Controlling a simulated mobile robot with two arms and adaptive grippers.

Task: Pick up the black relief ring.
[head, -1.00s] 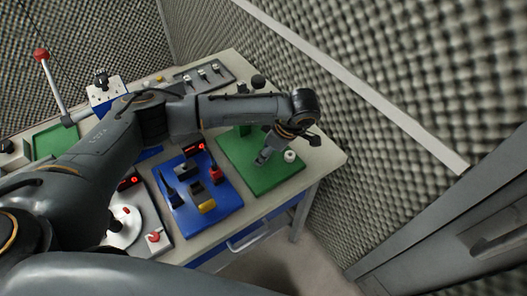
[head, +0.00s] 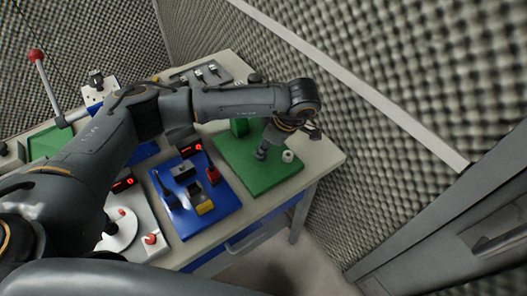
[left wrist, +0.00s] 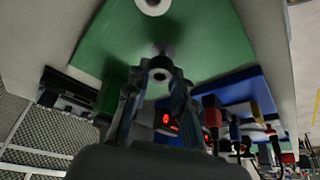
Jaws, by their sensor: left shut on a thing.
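My left gripper (head: 262,153) is over the green board (head: 265,181), fingers pointing down. In the left wrist view my left gripper (left wrist: 158,80) is shut on a dark ring-shaped piece with a hole, the black relief ring (left wrist: 160,69), held between the fingertips. A blurred dark spot shows on the green board (left wrist: 205,35) just past the ring; I cannot tell whether the ring touches the board. A white ring-shaped piece (head: 288,156) stands at the right of the gripper, also in the wrist view (left wrist: 153,4). My right gripper is out of view.
A blue board (head: 222,211) with black, red and yellow parts lies left of the green board. A green block (head: 239,126) stands at the green board's back. A grey panel with switches (head: 205,72) is farther back. The table's right edge is close by.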

